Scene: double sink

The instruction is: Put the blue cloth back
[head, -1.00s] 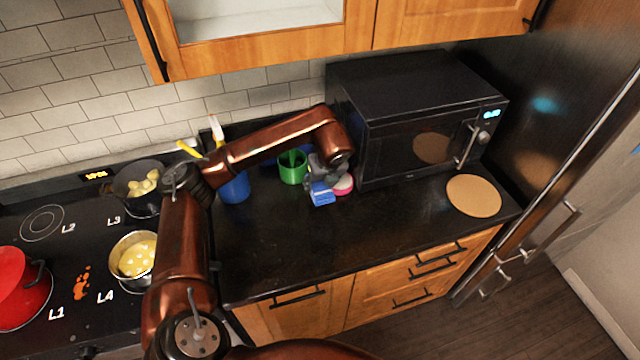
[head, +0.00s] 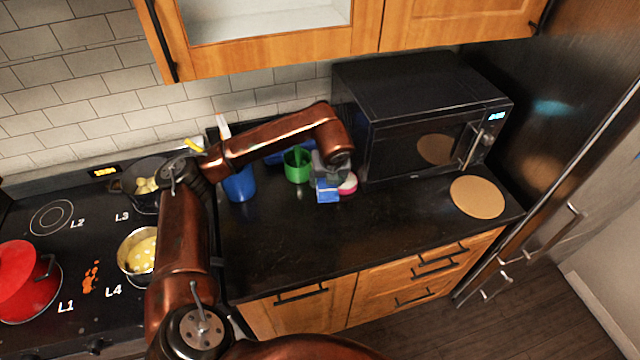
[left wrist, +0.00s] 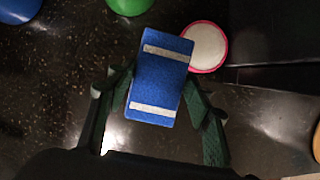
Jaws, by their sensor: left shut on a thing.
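The blue cloth (left wrist: 158,82) is a small blue rectangle with two pale stripes. In the left wrist view it lies between the two fingers of my left gripper (left wrist: 160,100), which is shut on it. In the head view the blue cloth (head: 327,191) shows below my left gripper (head: 325,172), over the dark counter near the microwave. I cannot tell whether it touches the counter. My right gripper is not in view.
A round pink-rimmed item (left wrist: 206,46) is close beside the cloth. A green cup (head: 297,166) and a blue cup (head: 239,184) stand to the left. The microwave (head: 420,120) is to the right. The front counter (head: 300,240) is clear.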

